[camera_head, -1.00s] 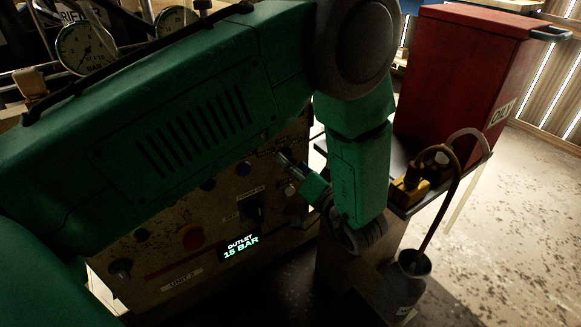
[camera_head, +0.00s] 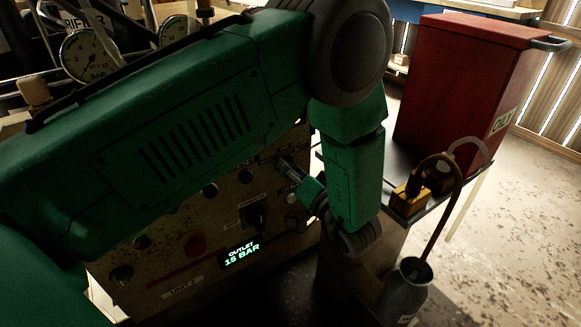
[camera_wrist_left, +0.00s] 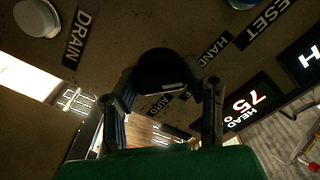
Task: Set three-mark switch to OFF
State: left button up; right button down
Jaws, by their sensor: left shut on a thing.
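The three-mark switch is a round black knob (camera_wrist_left: 160,70) on the brown panel, in the middle of the left wrist view. Its labels read HAND (camera_wrist_left: 214,48) at upper right and AUTO (camera_wrist_left: 157,106) below; a label between them is mostly hidden by a finger. A small pale mark shows on the knob's lower edge; I cannot tell exactly which label it points at. My left gripper (camera_wrist_left: 165,92) has one finger on each side of the knob and is shut on it. In the head view, the left gripper (camera_head: 288,168) is at the panel's upper right, its fingertips small and dark. My right gripper is out of view.
DRAIN and RESET labels flank the switch in the wrist view. A red cabinet (camera_head: 460,85) and a grey can (camera_head: 405,290) stand at right.

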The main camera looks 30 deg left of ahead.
pick_arm(q)
jog(key=m+p, duration=0.4)
jog(key=p, duration=0.1)
jog(key=shift+d+r+m+p, duration=0.1)
jog(key=shift+d+m+p, duration=0.05)
jog(key=shift+m+p, duration=1.05)
jog(key=shift+m, duration=0.3)
jog(key=shift+f+m+p, duration=0.25)
jog(key=shift+m+p, duration=0.3)
jog(key=shift+m, duration=0.55)
jog(key=shift+d, duration=0.1)
jog(key=o, duration=1.2)
jog(key=shift+f, duration=0.1)
jog(key=shift+c, duration=0.2)
jog(key=shift+w, duration=0.1)
jog(key=shift+d+r, duration=0.1)
jog(key=shift+r, duration=0.1)
